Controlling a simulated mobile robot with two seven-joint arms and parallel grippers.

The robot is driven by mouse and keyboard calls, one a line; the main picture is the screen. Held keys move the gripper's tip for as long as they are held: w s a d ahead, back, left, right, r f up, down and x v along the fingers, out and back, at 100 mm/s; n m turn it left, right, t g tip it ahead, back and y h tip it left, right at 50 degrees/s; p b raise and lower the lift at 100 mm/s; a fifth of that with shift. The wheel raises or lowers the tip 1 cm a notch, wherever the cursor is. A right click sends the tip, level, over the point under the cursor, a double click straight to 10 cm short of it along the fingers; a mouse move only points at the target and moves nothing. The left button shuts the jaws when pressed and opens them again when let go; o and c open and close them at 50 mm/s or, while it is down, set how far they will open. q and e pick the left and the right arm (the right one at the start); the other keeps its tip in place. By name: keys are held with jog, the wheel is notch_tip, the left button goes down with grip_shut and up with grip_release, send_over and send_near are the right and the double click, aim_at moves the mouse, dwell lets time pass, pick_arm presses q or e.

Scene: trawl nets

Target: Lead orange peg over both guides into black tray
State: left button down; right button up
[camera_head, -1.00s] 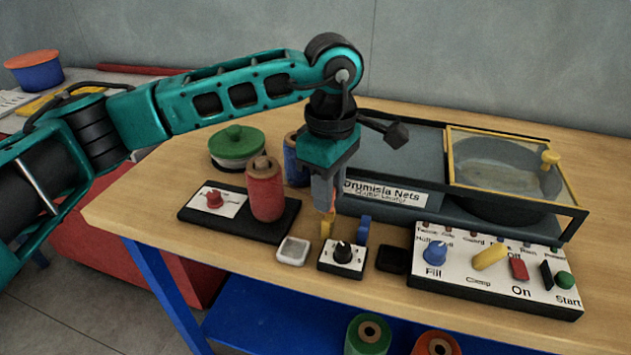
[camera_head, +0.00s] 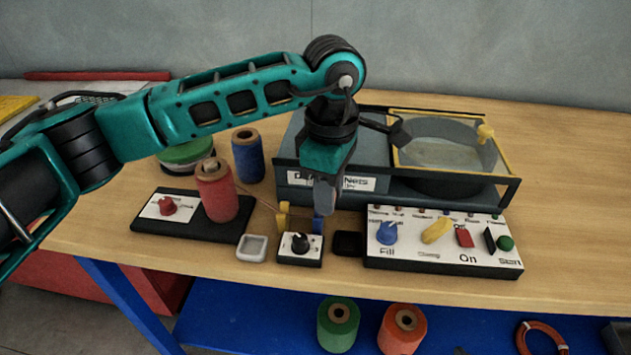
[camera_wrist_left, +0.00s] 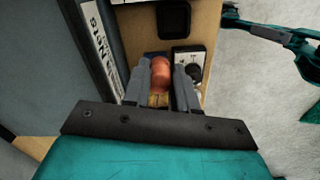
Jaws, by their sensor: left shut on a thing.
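The orange peg (camera_wrist_left: 160,75) shows in the left wrist view between the fingers of my left gripper (camera_wrist_left: 160,82), which is shut on it. In the head view the left gripper (camera_head: 326,210) points down over the blue guide (camera_head: 318,223), and the peg is hidden by the fingers. The yellow guide (camera_head: 283,215) stands just left of it. A thin thread runs from the red spool (camera_head: 216,192) toward the guides. The black tray (camera_head: 348,243) lies empty to the right of the knob box; it also shows in the left wrist view (camera_wrist_left: 173,17). My right gripper is not seen.
A knob box (camera_head: 300,249) and a white tray (camera_head: 251,247) sit in front of the guides. The control panel (camera_head: 443,242) stands right of the black tray. The net machine (camera_head: 330,188) is close behind the gripper. A blue spool (camera_head: 248,157) stands further left.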

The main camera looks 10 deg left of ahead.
pick_arm(q)
jog(key=shift+s+d+p, duration=0.15)
jog(key=shift+s+d, duration=0.15)
jog(key=shift+d, duration=0.2)
jog(key=shift+s+d+p, duration=0.15)
jog(key=shift+s+d, duration=0.1)
jog(key=shift+d, duration=0.25)
jog(key=shift+s+d+p, duration=0.3)
jog(key=shift+s+d, duration=0.2)
jog(key=shift+d, duration=0.35)
jog(key=shift+s+d+f+b, duration=0.1)
jog(key=shift+d+f+b, duration=0.05)
jog(key=shift+f+b, duration=0.9)
jog(key=shift+b, duration=0.05)
jog(key=shift+f+b, duration=0.3)
jog(key=shift+f, duration=0.05)
jog(key=shift+f+b, duration=0.25)
jog(key=shift+b, duration=0.05)
jog(key=shift+f+b, duration=0.7)
jog(key=shift+b, duration=0.05)
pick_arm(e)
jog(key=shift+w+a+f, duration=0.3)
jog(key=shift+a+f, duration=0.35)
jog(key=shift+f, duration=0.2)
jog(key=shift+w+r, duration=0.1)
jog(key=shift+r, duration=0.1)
